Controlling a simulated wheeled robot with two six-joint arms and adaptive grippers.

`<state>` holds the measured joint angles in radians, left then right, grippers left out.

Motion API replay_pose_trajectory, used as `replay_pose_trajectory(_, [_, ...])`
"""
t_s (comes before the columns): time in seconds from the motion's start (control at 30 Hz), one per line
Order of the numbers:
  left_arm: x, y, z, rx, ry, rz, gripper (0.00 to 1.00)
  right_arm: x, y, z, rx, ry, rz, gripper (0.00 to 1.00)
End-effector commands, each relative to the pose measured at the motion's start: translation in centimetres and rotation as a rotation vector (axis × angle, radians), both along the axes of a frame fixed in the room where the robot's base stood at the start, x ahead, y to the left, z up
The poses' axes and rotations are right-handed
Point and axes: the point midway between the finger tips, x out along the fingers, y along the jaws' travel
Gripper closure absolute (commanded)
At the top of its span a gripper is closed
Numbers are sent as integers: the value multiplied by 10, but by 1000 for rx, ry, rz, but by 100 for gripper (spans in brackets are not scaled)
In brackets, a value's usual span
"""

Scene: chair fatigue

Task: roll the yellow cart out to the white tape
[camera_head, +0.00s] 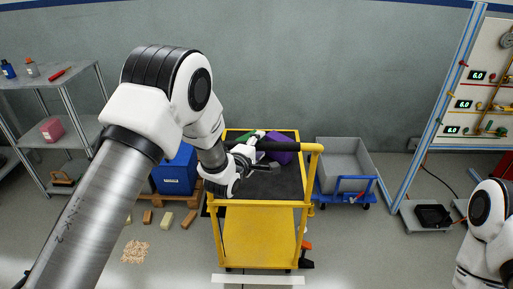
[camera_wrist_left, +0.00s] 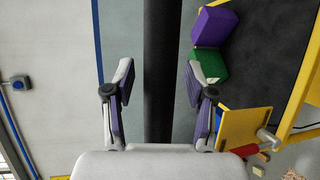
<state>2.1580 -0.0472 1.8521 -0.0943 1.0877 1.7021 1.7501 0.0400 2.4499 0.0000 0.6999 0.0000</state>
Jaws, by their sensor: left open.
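The yellow cart (camera_head: 260,235) stands in the middle of the head view, with a dark top deck and a black push-bar handle (camera_head: 297,147) across it. The white tape (camera_head: 258,280) lies on the floor just in front of the cart, at the bottom of the view. My left gripper (camera_head: 266,163) is over the cart's top, close to the handle. In the left wrist view, its fingers (camera_wrist_left: 159,88) are open, one on each side of the black bar (camera_wrist_left: 158,45). I cannot tell how deep the bar sits between them. My right gripper is out of view.
A purple block (camera_wrist_left: 213,26) and green block (camera_wrist_left: 208,65) sit on the cart. A blue bin (camera_head: 175,172) on a pallet stands left; a grey crate (camera_head: 345,160) on a blue dolly stands right. Loose blocks and pellets (camera_head: 135,252) lie on the left floor.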

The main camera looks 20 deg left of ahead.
Motion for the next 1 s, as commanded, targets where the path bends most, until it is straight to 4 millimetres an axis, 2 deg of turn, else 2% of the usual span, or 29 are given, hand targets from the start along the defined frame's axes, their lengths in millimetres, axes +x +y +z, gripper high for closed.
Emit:
replay_pose_trajectory(0.17, [-21, 3, 4, 0, 2, 1, 44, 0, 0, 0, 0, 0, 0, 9])
replay_pose_trajectory(0.4, [-82, 10, 15, -1, 3, 2, 44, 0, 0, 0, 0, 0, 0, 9])
replay_pose_trajectory(0.53, [-106, 13, 19, 0, 2, 1, 44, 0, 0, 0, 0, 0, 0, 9])
replay_pose_trajectory(0.7, [-117, 14, 21, 0, 0, 0, 44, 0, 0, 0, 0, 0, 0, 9])
replay_pose_trajectory(1.0, [-116, 14, 21, 0, 0, 0, 44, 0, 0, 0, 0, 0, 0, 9])
